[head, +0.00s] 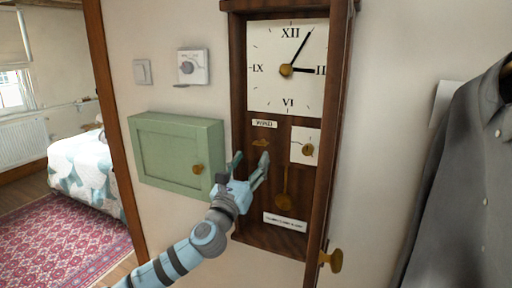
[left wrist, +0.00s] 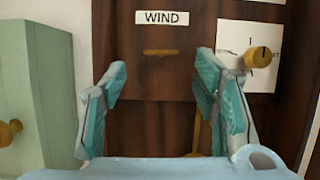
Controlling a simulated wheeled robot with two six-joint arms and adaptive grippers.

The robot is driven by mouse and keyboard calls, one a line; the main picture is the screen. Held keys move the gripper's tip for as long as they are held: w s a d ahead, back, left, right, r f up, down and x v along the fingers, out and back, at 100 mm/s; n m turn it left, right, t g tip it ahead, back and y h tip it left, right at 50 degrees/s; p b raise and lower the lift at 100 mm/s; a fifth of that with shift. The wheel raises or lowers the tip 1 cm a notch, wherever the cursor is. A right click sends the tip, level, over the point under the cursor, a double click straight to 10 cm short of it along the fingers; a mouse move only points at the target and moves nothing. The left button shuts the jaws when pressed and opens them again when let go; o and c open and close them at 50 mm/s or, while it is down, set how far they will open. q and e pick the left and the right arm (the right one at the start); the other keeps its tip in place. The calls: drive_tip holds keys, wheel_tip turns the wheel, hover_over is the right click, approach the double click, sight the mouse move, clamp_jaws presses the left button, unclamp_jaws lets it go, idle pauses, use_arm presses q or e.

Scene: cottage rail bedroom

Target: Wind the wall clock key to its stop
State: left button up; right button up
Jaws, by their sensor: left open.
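The tall dark wooden wall clock (head: 238,100) hangs on the wall with a white face (head: 265,92). Below the face is a WIND label (head: 264,124), also clear in the left wrist view (left wrist: 162,18). Under the label is the flat brass winding key (head: 261,143), lying about level in the left wrist view (left wrist: 160,52). My left gripper (head: 250,161) is open and empty in front of the clock case, its fingers pointing at the panel. In the left wrist view the key shows between and beyond the fingertips (left wrist: 161,75), with no contact visible. My right gripper is not in view.
Right of the key is a white plate with a brass knob (head: 308,150). A brass pendulum (head: 284,200) hangs below. A green cabinet (head: 160,152) with a brass knob juts out at left. The clock's open door (head: 322,200) stands at right, near a grey shirt (head: 465,180).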

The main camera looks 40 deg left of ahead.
sight(261, 142)
use_arm(q)
drive_tip(key=p+x, duration=0.1)
drive_tip(key=x, duration=0.4)
drive_tip(key=shift+d, duration=0.1)
drive_tip(key=shift+c, duration=0.4)
drive_tip(key=c, duration=1.1)
drive_tip(key=shift+n+y+p, duration=0.4)
drive_tip(key=shift+n+y, duration=0.1)
drive_tip(key=shift+n, duration=0.3)
drive_tip(key=o, duration=1.2)
